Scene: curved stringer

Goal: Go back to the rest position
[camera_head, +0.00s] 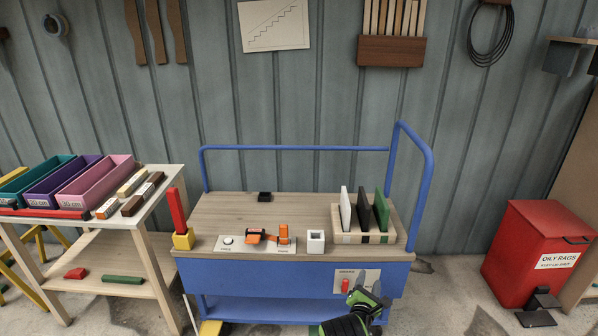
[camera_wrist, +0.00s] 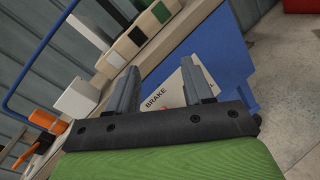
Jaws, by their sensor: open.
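My gripper (camera_head: 369,295) is at the front right of the blue cart (camera_head: 290,272), in front of its brake plate. In the wrist view my gripper (camera_wrist: 160,85) has its two grey fingers apart, with nothing between them but the cart's front and part of the brake plate (camera_wrist: 170,88). The red brake switch (camera_head: 345,285) shows beside my gripper in the head view. In the wrist view most of it is hidden behind the gripper's black bar. I cannot tell whether the fingers touch the plate.
On the cart top stand a wooden rack (camera_head: 362,237) with upright plates, a white square cup (camera_head: 316,241) and an orange tool (camera_head: 263,236). A blue rail (camera_head: 427,190) rises at the right. A side table (camera_head: 150,185) stands left, a red bin (camera_head: 530,250) right, with bare floor between bin and cart.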

